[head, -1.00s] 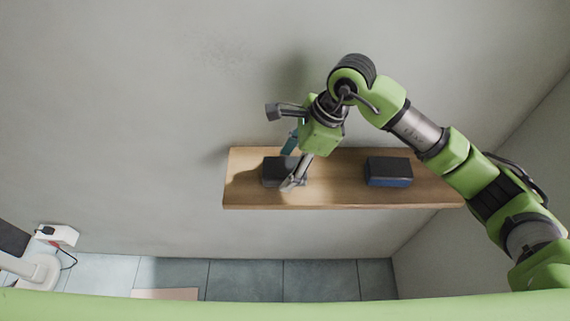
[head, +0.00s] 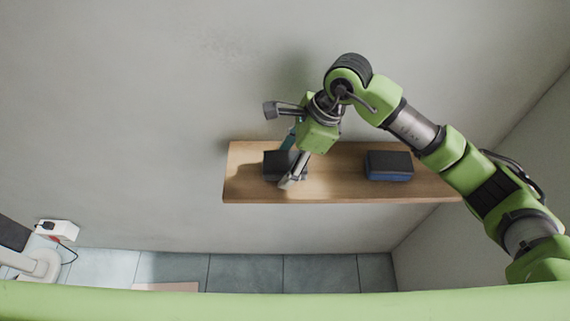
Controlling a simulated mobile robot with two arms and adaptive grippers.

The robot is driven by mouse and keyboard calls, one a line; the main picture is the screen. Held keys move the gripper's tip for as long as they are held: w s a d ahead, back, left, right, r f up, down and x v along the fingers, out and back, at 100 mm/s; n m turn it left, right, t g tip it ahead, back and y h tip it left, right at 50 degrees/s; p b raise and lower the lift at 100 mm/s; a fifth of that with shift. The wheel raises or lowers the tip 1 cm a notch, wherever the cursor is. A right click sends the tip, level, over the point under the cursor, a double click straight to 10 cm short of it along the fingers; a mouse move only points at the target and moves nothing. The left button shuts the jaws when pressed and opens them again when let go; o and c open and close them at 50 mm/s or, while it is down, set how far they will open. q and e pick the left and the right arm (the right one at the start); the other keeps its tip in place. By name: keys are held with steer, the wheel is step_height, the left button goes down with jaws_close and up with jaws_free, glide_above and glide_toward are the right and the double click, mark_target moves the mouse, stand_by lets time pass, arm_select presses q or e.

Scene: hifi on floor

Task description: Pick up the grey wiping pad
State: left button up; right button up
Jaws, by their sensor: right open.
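A dark grey pad (head: 274,163) lies on the left part of a wooden wall shelf (head: 340,192). I take it for the grey wiping pad. My right gripper (head: 291,163) is open at the pad's right end, with one finger on its near side and the other towards the wall. The near finger and the hand hide part of the pad. I cannot tell whether the fingers touch it. My left gripper is not in view.
A second block, dark on top with a blue lower part (head: 388,166), lies on the shelf to the right. The wall (head: 150,120) is close behind the shelf. A white socket box (head: 58,230) with a plug and cable is at lower left.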

steer(key=shift+f, duration=0.1)
stand_by(0.4)
steer(key=c, duration=1.2)
